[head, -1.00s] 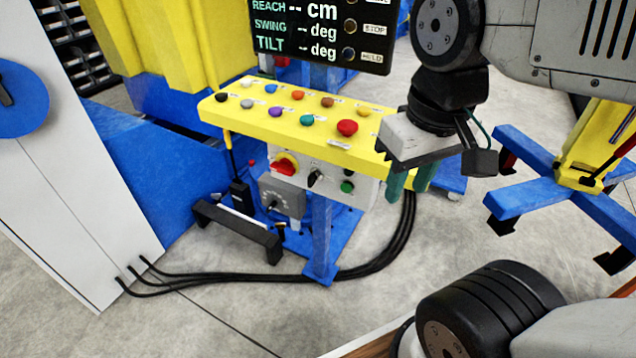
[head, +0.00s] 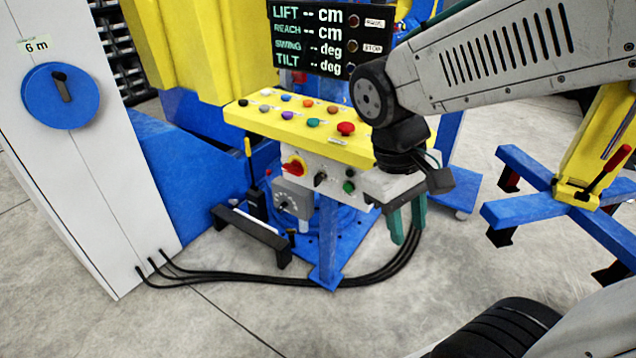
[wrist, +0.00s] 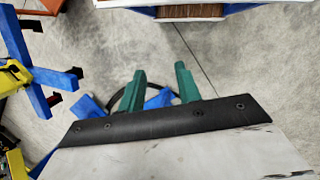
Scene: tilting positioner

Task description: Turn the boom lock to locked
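A yellow-topped control console (head: 262,125) stands on a blue post. Its grey front panel (head: 328,166) carries a red-and-yellow rotary switch (head: 294,166), a black selector knob (head: 320,177) and a green button (head: 349,187). A grey box with a dial (head: 291,199) hangs below. I cannot read which control is the boom lock. My gripper (head: 408,232) points down just right of the panel, its teal fingers apart and empty.
Coloured buttons and a red mushroom button (head: 346,128) cover the console top. A dark display (head: 325,38) stands behind. Black cables (head: 370,275) run along the floor. A blue-footed yellow stand (head: 575,190) is at right. A white cabinet (head: 75,150) is at left.

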